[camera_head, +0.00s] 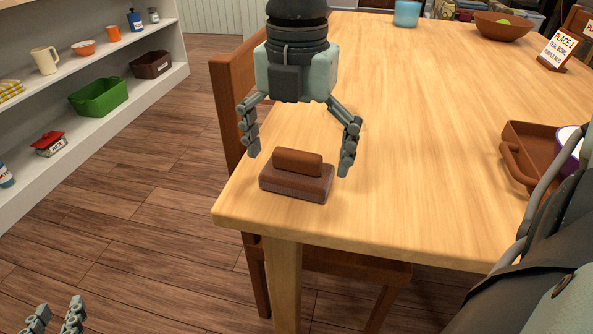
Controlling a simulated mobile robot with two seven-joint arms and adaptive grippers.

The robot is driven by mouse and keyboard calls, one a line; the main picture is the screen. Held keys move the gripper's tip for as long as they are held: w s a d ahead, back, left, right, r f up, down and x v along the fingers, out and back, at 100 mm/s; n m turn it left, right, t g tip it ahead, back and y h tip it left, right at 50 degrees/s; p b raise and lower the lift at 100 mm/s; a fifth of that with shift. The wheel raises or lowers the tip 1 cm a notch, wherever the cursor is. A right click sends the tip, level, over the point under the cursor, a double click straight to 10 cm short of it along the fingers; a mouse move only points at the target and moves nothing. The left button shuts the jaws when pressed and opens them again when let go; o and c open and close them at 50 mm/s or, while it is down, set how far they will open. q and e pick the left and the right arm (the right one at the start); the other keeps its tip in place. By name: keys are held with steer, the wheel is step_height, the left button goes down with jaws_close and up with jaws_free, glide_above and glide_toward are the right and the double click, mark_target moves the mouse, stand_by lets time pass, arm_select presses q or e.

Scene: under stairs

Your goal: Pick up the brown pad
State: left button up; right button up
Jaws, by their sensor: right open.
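The brown pad (296,186) is a flat brown block with a rounded grip bar on top. It lies on the wooden table (420,130) near its front left corner. My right gripper (300,160) points down over the pad. Its fingers are spread wide, one on each side of the grip bar, and do not appear to touch it. My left gripper (58,312) shows only its finger ends at the bottom left, low in front of the floor. They are apart with nothing visible between them.
A brown tray (517,160) with a purple-and-white item (572,145) stands at the table's right. A bowl (502,27), a teal cup (407,13) and a sign (557,50) stand farther back. A chair (228,105) is against the left edge. White shelves (140,85) with several items line the left.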

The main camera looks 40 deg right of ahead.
mark_target(297, 153)
steer(key=shift+f, duration=0.85)
arm_select(q)
steer(key=shift+w+d+r, duration=0.1)
steer(key=shift+d+r, duration=0.15)
steer(key=shift+r, duration=0.05)
arm_select(e)
steer(key=shift+c, duration=0.5)
steer(key=c, duration=0.9)
step_height(297, 153, up, 10)
steer(key=shift+r+p, duration=0.1)
steer(key=shift+p, duration=0.35)
steer(key=o, duration=0.6)
arm_select(q)
steer(key=a+f, duration=0.1)
steer(key=s+a+f+g+y, duration=0.1)
steer(key=a+f+g, duration=0.1)
steer(key=f, duration=0.1)
steer(key=shift+s, duration=0.25)
arm_select(e)
steer(key=c, duration=0.5)
